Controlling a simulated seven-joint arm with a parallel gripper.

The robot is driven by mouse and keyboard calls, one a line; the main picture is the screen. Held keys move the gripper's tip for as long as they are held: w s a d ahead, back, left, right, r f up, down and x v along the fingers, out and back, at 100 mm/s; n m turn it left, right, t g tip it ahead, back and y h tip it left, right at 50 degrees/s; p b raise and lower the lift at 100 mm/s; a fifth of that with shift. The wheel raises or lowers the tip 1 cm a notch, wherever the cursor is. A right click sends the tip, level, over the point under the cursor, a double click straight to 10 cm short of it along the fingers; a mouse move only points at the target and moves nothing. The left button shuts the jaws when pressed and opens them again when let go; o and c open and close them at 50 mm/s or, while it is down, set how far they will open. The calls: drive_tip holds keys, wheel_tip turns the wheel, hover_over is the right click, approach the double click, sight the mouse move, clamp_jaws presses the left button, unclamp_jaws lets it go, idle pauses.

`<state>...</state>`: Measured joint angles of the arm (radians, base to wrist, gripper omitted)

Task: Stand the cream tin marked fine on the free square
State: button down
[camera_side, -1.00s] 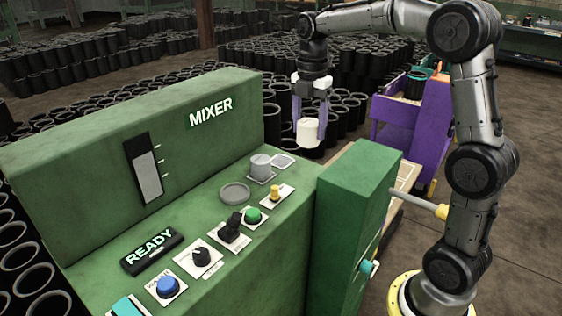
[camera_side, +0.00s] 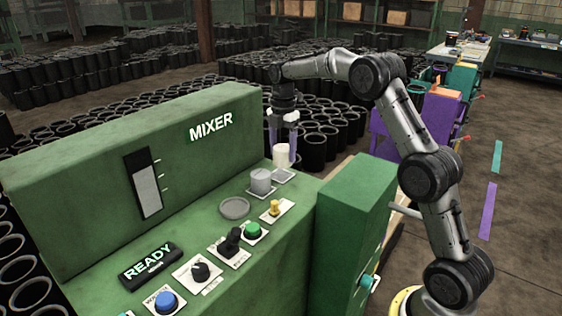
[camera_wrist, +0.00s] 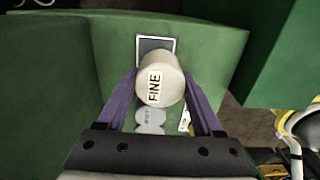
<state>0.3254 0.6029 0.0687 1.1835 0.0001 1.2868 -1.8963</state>
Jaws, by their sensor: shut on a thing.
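The cream tin (camera_side: 282,155) is held upright between the purple fingers of my gripper (camera_side: 283,150). In the wrist view the tin (camera_wrist: 160,82) shows its label reading FINE, and my gripper (camera_wrist: 160,95) is shut on it. The free square (camera_side: 284,176) is a pale square with a grey middle on the green mixer's top. In the wrist view the square (camera_wrist: 156,42) shows just past the tin, partly hidden by it. The tin is over or just above the square; I cannot tell whether it touches.
A grey tin (camera_side: 261,181) stands on the neighbouring square, close to the held tin. A round grey disc (camera_side: 235,207), a yellow knob (camera_side: 275,208) and a green button (camera_side: 252,230) are nearby on the mixer panel. A green cabinet (camera_side: 350,215) rises at the right.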

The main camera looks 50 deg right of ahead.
sight(281, 162)
drive_tip(key=shift+w+d+f, duration=0.15)
drive_tip(key=shift+w+f, duration=0.25)
drive_tip(key=shift+f, duration=1.65)
drive_tip(key=shift+f, duration=0.1)
drive_tip(key=shift+c, duration=0.2)
unclamp_jaws()
